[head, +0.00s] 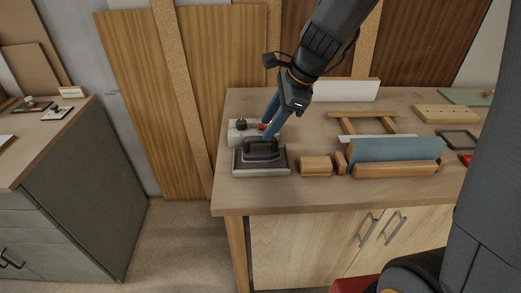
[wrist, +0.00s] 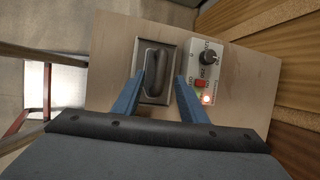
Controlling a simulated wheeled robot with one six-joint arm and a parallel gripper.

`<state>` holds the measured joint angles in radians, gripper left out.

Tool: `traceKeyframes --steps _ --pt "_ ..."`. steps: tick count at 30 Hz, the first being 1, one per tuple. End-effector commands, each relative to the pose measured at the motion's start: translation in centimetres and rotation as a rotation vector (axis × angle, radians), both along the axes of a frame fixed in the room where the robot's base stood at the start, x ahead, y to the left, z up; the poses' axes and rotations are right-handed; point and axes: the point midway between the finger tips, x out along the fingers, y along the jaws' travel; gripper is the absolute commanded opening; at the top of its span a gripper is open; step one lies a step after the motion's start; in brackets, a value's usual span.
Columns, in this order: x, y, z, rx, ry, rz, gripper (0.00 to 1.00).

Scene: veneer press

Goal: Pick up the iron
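The iron (head: 262,162) has a flat grey metal plate and a black loop handle. It lies flat near the left front of the wooden worktop. In the wrist view the iron (wrist: 157,70) shows ahead of my fingers, its handle lined up between them. My gripper (head: 267,131) has two blue fingers pointing down above the back of the handle. In the wrist view my gripper (wrist: 160,78) is open, its fingers apart with nothing clasped. Whether either finger touches the handle cannot be told.
A white control box (wrist: 206,70) with a black knob, red switch and lit lamp stands close beside the iron. Right of the iron are a wooden block (head: 316,166) and a blue-and-wood piece (head: 396,150). The worktop (head: 234,192) is bare along its front left.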

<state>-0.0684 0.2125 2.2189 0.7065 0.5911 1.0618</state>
Motion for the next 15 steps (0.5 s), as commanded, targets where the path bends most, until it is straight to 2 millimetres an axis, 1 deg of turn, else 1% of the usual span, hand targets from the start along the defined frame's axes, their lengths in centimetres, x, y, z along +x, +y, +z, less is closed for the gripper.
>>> traceKeyframes --steps 4,11,15 --pt "0.3 0.7 -1.4 0.004 0.006 -0.007 0.39" --pt "0.7 1.3 -3.2 0.001 0.005 -0.003 0.39" --pt "1.1 2.0 -4.8 0.001 0.006 -0.002 0.39"
